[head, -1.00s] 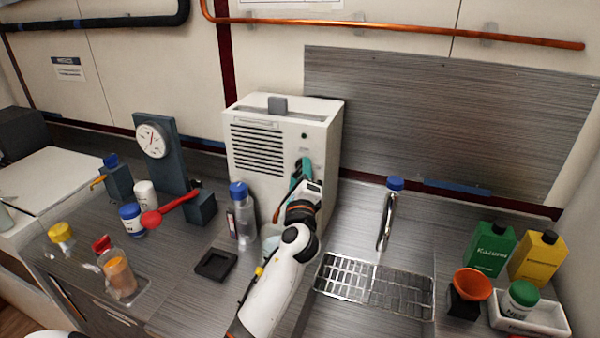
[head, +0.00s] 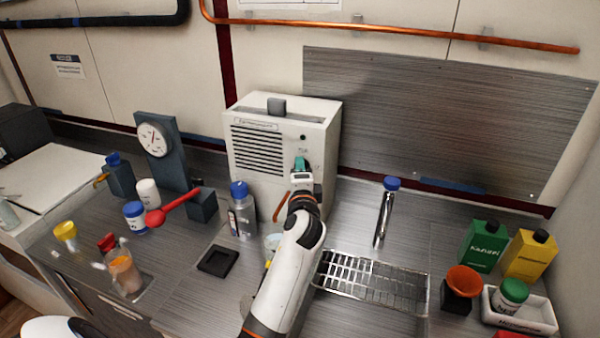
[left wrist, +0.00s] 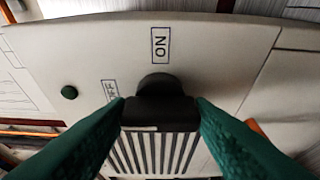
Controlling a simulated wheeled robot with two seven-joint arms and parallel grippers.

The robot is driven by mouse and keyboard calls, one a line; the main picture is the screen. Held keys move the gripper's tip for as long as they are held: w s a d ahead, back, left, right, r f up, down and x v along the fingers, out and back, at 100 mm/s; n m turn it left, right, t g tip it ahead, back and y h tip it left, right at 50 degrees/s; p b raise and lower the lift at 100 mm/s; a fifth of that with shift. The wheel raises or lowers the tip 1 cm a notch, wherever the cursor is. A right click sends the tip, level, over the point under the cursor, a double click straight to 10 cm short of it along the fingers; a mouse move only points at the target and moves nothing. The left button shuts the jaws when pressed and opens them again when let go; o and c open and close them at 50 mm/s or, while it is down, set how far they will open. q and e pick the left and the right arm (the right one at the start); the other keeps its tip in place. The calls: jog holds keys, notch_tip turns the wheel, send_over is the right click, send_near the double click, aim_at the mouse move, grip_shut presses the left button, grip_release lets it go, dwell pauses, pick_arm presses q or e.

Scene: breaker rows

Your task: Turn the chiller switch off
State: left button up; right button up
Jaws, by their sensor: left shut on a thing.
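The chiller is a white box (head: 262,190) with a slatted vent, standing against the back wall. Its dark switch knob (left wrist: 158,88) shows in the left wrist view between the green fingers of my left gripper (left wrist: 160,108). The fingers are shut on the knob from both sides. An "ON" label (left wrist: 160,44) lies above the knob in that view; a second label (left wrist: 110,90) is partly hidden by the left finger. I cannot tell which label the knob points at. In the head view my left gripper (head: 302,166) covers the knob. My right gripper is not in view.
A blue-capped bottle (head: 242,212) stands close left of my arm. A red-handled lever (head: 172,208) and gauge (head: 153,139) are farther left. A metal rack (head: 372,286) and blue-topped cylinder (head: 384,215) are to the right.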

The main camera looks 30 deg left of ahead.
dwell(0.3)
pick_arm(q)
jog(key=o, duration=1)
jog(key=shift+c, duration=0.2)
jog(key=shift+s, duration=0.1)
jog(key=b+v, duration=0.2)
jog(key=v, duration=1)
